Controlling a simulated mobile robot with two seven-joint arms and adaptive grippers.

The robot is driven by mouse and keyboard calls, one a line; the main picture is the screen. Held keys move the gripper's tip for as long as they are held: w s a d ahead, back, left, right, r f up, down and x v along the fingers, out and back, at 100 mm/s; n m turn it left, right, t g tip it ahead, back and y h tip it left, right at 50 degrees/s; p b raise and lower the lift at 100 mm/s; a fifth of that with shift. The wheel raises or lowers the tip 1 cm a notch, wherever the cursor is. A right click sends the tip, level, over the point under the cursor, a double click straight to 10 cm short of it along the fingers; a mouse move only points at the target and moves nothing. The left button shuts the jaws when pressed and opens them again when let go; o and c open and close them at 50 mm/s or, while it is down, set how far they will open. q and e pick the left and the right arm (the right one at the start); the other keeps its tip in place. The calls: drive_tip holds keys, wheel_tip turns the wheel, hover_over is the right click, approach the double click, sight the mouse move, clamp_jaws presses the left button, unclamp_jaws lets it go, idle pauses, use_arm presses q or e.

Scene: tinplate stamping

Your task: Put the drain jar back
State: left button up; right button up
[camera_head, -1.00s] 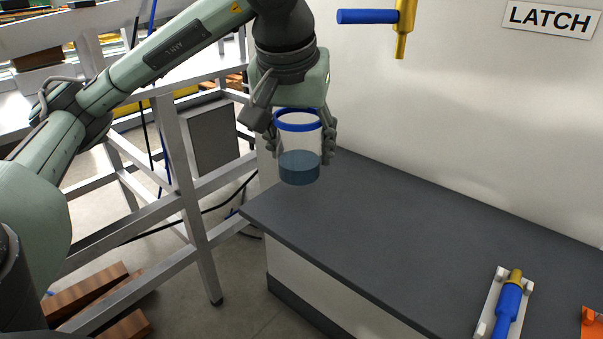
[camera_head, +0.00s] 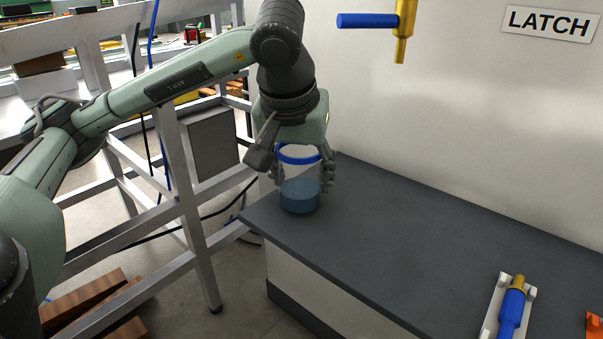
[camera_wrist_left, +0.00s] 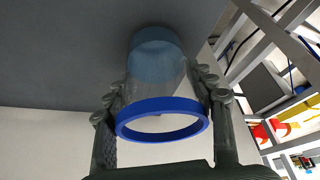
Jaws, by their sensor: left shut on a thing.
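The drain jar (camera_head: 299,195) is clear, with a blue rim and blue liquid in its lower part. It is upright at the far left end of the dark grey bench top (camera_head: 380,240). My left gripper (camera_head: 300,172) is shut on the jar from above, a finger on each side. The left wrist view shows the jar (camera_wrist_left: 155,65) between the fingers (camera_wrist_left: 162,100), with its blue rim nearest the camera. The jar's base is at or just above the bench; I cannot tell if it touches. My right gripper is not in view.
A brass valve with a blue handle (camera_head: 366,20) is on the wall above the bench. A blue and brass tool (camera_head: 512,305) lies in a white holder at the front right, beside an orange item (camera_head: 594,325). The bench middle is clear. A metal frame (camera_head: 185,190) stands left.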

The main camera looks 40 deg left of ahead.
sight(299, 150)
use_arm(q)
drive_tip(key=o, duration=1.3)
drive_tip(key=shift+o, duration=0.2)
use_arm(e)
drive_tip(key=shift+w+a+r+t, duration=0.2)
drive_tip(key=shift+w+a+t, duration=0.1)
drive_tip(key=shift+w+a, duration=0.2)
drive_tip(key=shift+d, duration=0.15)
use_arm(q)
drive_tip(key=p+v, duration=0.2)
drive_tip(key=v, duration=0.4)
drive_tip(key=shift+r, duration=0.2)
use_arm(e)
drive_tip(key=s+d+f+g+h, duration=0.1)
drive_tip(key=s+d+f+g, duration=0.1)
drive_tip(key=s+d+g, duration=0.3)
use_arm(q)
drive_tip(key=p+v, duration=0.2)
drive_tip(key=v, duration=0.3)
drive_tip(key=shift+s+r, duration=0.25)
drive_tip(key=shift+r, duration=0.1)
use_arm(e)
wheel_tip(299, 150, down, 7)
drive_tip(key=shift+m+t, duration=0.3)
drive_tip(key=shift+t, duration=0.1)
use_arm(q)
drive_tip(key=shift+s+d, duration=0.1)
